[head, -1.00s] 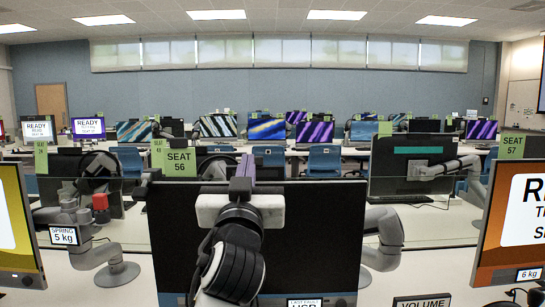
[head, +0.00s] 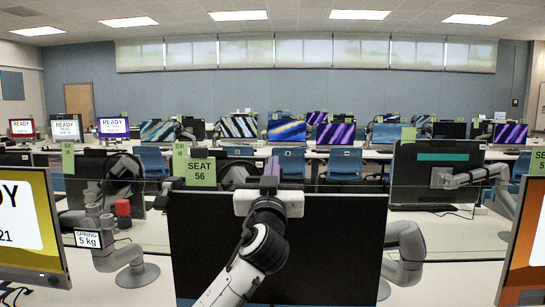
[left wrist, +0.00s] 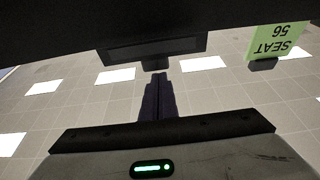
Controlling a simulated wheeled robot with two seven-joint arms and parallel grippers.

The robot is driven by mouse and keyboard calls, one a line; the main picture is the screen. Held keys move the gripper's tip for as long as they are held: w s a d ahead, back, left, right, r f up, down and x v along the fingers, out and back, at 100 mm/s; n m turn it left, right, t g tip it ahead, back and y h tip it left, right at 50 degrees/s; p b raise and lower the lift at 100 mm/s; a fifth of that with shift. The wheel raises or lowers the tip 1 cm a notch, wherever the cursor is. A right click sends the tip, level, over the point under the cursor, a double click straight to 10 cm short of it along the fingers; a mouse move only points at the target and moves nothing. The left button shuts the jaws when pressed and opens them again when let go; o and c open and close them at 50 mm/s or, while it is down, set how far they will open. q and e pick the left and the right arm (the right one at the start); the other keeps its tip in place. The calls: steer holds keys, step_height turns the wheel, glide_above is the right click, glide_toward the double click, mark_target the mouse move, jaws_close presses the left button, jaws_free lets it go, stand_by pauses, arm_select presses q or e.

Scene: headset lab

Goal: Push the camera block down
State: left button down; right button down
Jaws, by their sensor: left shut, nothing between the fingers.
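My left gripper (head: 271,172) is shut and empty, its purple fingers upright at the top edge of the black monitor (head: 330,245) in front of me. In the left wrist view, which is upside down, the dark fingers (left wrist: 158,98) point at a small dark block (left wrist: 155,65), apparently the camera block, on a dark bar (left wrist: 150,49) at the monitor's edge. The tips are at or very close to the block; I cannot tell whether they touch. In the head view the gripper hides the block. My right gripper is not in view.
A green SEAT 56 sign (head: 200,172) stands on the monitor's top edge, left of my gripper. A grey jointed arm (head: 404,255) is beside the black monitor.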

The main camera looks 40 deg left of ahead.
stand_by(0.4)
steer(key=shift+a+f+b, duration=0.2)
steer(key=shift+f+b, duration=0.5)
steer(key=shift+b, duration=0.3)
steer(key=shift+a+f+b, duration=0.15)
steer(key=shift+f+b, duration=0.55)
steer(key=shift+b, duration=0.25)
